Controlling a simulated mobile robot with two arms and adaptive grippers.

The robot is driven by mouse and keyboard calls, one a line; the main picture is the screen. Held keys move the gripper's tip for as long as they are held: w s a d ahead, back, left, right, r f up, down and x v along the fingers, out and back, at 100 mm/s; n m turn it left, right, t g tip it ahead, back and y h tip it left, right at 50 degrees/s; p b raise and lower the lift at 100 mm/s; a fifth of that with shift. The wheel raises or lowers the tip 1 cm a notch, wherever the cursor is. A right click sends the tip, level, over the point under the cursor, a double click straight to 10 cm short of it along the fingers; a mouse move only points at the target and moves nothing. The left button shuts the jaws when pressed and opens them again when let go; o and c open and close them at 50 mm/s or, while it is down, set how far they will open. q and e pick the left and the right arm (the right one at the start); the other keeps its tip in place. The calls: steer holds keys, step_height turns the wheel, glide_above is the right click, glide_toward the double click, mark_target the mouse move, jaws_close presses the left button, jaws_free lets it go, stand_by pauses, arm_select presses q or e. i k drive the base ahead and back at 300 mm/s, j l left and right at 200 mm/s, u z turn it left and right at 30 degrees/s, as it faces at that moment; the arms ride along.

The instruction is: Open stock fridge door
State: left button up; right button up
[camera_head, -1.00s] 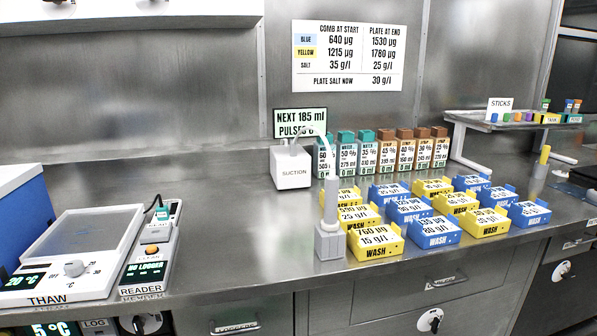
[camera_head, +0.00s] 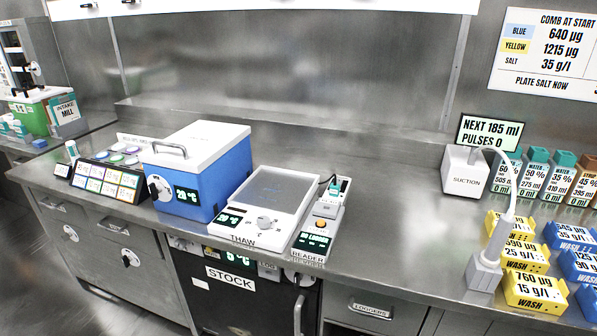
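The stock fridge (camera_head: 240,295) is built in under the bench at the lower middle. Its dark door carries a white STOCK label (camera_head: 231,278) and looks shut; its lower part is cut off by the picture edge. A pale vertical handle (camera_head: 299,314) is at the door's right side. A small green display (camera_head: 238,258) sits above the label, partly legible. Neither of my grippers shows in this view.
On the bench above the fridge stand a blue box with a white lid (camera_head: 203,178), the THAW plate (camera_head: 262,205) and the READER (camera_head: 318,230). A LOGGERS drawer (camera_head: 372,308) is right of the fridge. Yellow and blue WASH trays stand far right.

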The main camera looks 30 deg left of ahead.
mark_target(224, 300)
steer(key=u, duration=1.4)
